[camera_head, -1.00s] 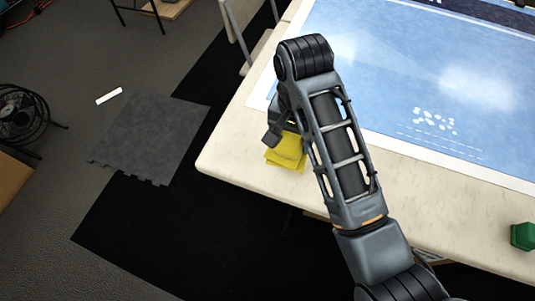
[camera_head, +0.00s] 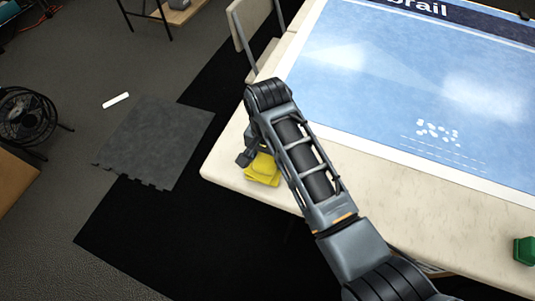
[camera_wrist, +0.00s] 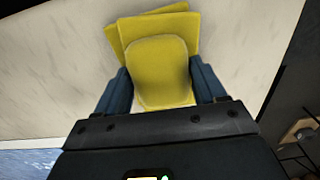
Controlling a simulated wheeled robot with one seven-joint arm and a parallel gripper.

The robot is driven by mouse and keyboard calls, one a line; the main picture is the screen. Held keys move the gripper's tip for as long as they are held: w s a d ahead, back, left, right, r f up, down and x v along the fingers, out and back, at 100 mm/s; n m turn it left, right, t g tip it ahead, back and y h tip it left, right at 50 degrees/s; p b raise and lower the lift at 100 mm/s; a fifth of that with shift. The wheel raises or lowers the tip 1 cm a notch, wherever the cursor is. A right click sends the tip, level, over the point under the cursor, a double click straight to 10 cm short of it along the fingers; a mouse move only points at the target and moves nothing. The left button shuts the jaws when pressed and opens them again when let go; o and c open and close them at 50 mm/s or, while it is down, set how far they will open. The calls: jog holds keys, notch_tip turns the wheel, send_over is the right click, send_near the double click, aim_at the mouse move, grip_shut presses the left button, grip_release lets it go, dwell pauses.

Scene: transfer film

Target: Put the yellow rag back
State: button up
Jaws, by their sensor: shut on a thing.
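The yellow rag (camera_wrist: 160,75) is between the two fingers of my gripper (camera_wrist: 159,68) in the wrist view. A rounded, bunched part is pinched there, and flat square-edged yellow layers spread out beyond the fingertips. In the head view the rag (camera_head: 262,170) shows beside and below my gripper (camera_head: 246,158), over the left end of the cream table (camera_head: 225,165). My arm hides part of the rag in that view. I cannot tell whether the rag's lower layers touch the tabletop.
A large blue printed sheet (camera_head: 400,75) covers much of the table. A green object (camera_head: 525,250) stands at the table's right. The table's left corner and front edge are close to the rag. A fan (camera_head: 28,122) and a grey mat (camera_head: 155,140) are on the floor.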

aim_at(267, 156)
jog(key=shift+f, duration=0.15)
jog(key=o, duration=1)
notch_tip(267, 156, up, 12)
jog(key=p, duration=0.1)
jog(key=shift+r, duration=0.2)
